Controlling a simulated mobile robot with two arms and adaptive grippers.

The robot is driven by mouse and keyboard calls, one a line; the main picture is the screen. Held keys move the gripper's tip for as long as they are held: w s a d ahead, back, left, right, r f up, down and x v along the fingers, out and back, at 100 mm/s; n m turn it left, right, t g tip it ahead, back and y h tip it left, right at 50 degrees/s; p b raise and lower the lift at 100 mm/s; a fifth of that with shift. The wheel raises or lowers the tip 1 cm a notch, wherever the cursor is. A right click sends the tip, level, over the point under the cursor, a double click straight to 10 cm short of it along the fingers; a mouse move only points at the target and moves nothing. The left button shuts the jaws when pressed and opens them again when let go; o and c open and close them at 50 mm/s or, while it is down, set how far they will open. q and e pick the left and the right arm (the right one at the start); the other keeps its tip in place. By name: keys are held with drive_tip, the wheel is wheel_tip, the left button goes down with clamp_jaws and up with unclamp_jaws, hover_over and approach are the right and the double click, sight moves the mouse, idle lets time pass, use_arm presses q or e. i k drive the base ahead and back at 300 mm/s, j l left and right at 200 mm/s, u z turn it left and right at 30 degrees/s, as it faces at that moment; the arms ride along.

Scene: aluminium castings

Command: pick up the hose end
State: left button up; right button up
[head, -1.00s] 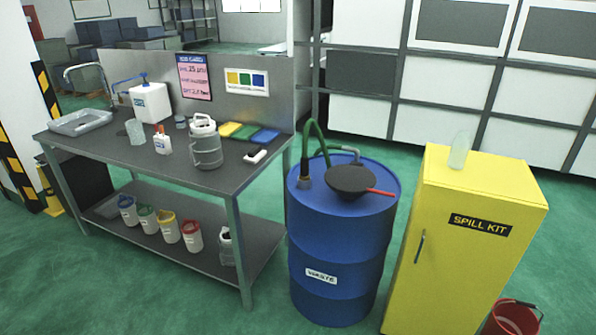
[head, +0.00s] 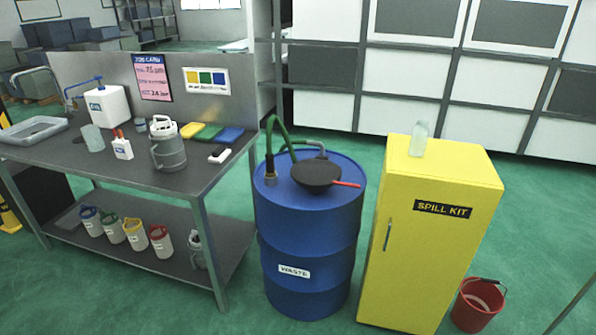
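A green hose (head: 273,130) arches above the top of a blue waste drum (head: 311,235). One hose end (head: 269,164), with a dark sleeve, points down at a metal fitting on the left of the drum lid. I cannot tell whether it is fixed in the fitting. The other end of the hose goes down behind a black funnel-like dish (head: 315,173) and is hidden. Neither of my grippers is in view.
A grey workbench (head: 140,181) with containers stands left of the drum. A yellow spill kit cabinet (head: 412,260) stands close on its right, with a clear bottle (head: 419,139) on top. A red bucket (head: 478,306) is on the floor. Green floor is open in front.

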sight(270, 173)
drive_tip(key=i+j+z, duration=0.2)
drive_tip(key=z, duration=0.2)
drive_tip(key=i+j+z, duration=0.1)
drive_tip(key=j+z, duration=0.35)
drive_tip(key=i+j+z, duration=0.1)
drive_tip(key=j+z, duration=0.15)
drive_tip(key=z, duration=0.15)
